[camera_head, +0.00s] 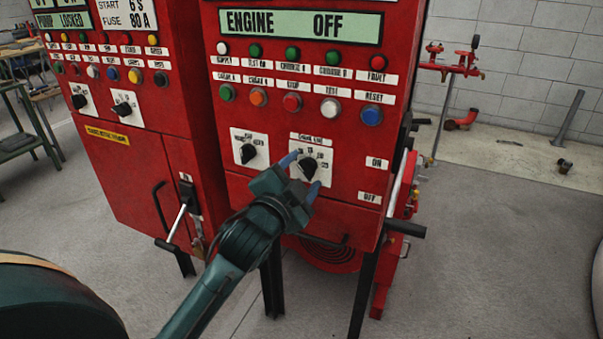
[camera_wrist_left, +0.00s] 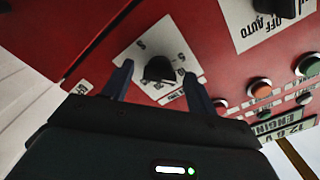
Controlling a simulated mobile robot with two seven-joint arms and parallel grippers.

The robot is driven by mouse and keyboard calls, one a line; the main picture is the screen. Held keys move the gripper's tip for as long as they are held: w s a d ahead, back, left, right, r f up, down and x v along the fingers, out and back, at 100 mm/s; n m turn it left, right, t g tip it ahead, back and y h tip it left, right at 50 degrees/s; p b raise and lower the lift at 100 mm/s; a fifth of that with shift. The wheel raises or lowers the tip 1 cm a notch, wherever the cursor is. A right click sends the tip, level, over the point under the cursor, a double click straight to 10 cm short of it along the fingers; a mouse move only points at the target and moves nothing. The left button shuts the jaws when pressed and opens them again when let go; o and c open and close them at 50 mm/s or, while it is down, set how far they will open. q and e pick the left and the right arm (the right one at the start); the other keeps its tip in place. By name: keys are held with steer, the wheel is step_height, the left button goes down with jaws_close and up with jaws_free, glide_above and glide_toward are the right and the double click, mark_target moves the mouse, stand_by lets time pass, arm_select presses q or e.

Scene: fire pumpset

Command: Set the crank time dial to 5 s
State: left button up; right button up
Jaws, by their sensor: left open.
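The crank time dial is a black knob (camera_head: 310,167) on a white square plate (camera_head: 325,155) on the right red cabinet. In the left wrist view the knob (camera_wrist_left: 160,69) lies between and beyond the two open fingers (camera_wrist_left: 158,88). I cannot tell whether the fingers touch it. My right gripper is not in view.
A second black selector knob (camera_head: 248,153) sits left of the dial. Coloured push buttons (camera_head: 291,102) and a display reading ENGINE OFF (camera_head: 302,25) are above. A lever handle (camera_head: 178,220) sticks out at lower left.

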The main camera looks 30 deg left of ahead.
arm_select(q)
steer(key=shift+w, duration=0.2)
steer(key=c, duration=1)
